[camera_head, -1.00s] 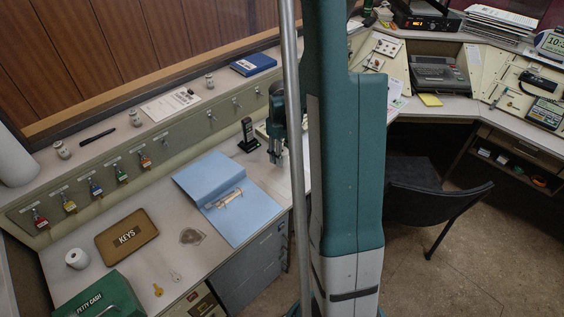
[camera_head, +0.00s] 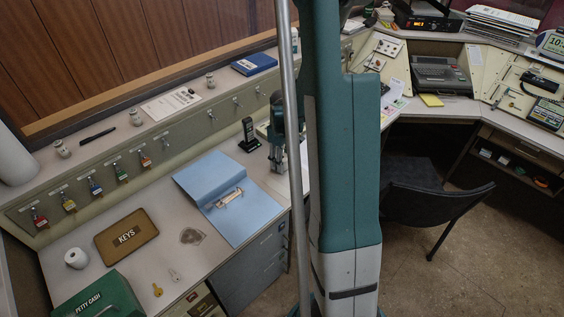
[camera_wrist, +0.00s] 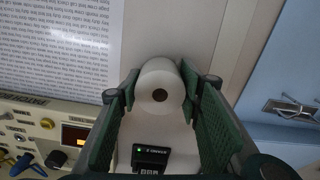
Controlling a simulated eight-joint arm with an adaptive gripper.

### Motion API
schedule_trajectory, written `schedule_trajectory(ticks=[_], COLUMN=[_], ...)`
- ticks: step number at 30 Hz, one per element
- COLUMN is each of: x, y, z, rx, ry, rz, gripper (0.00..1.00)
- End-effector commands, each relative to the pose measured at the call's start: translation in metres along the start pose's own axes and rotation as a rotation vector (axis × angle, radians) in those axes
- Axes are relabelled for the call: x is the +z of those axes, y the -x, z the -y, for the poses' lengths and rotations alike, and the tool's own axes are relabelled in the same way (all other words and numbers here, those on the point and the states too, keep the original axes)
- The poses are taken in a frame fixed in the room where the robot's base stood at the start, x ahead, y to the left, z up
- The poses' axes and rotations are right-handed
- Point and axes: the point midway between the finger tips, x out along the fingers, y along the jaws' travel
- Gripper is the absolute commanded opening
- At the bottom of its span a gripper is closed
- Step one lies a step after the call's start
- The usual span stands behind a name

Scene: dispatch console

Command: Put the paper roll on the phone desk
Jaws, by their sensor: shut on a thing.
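A white paper roll (camera_wrist: 158,76) with a dark core hole sits between the green pads of my gripper (camera_wrist: 160,90) in the wrist view. The gripper is shut on it. In the head view my gripper (camera_head: 277,166) points down over the desk, right of the black handset (camera_head: 248,134) and behind the blue folder (camera_head: 221,193); the held roll cannot be made out there. Whether the roll touches the desk, I cannot tell. Another white roll (camera_head: 76,258) stands on the left desk (camera_head: 120,268). Which desk is the phone desk is not marked.
In the wrist view, a small black device (camera_wrist: 150,158) lies near the roll, a patch panel (camera_wrist: 38,128) at left, a printed sheet (camera_wrist: 55,45) beyond. The KEYS box (camera_head: 126,236) and green cash box (camera_head: 98,296) stand left. A chair (camera_head: 425,195) is right.

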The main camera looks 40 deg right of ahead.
Motion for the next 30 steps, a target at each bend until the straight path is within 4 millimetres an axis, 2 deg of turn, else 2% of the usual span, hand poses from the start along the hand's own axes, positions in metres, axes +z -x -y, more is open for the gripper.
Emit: schedule_trajectory(ticks=[8,9,12,23,30], x=[0.0,0.0,0.0,0.0,0.0], y=[-0.004,-0.003,-0.003,-0.002,0.008], z=[0.0,0.0,0.0,0.0,0.0], rx=[0.0,0.0,0.0,0.0,0.0], ry=[0.0,0.0,0.0,0.0,0.0], rz=[0.0,0.0,0.0,0.0,0.0], gripper=[0.22,0.41,0.5,0.5,0.5])
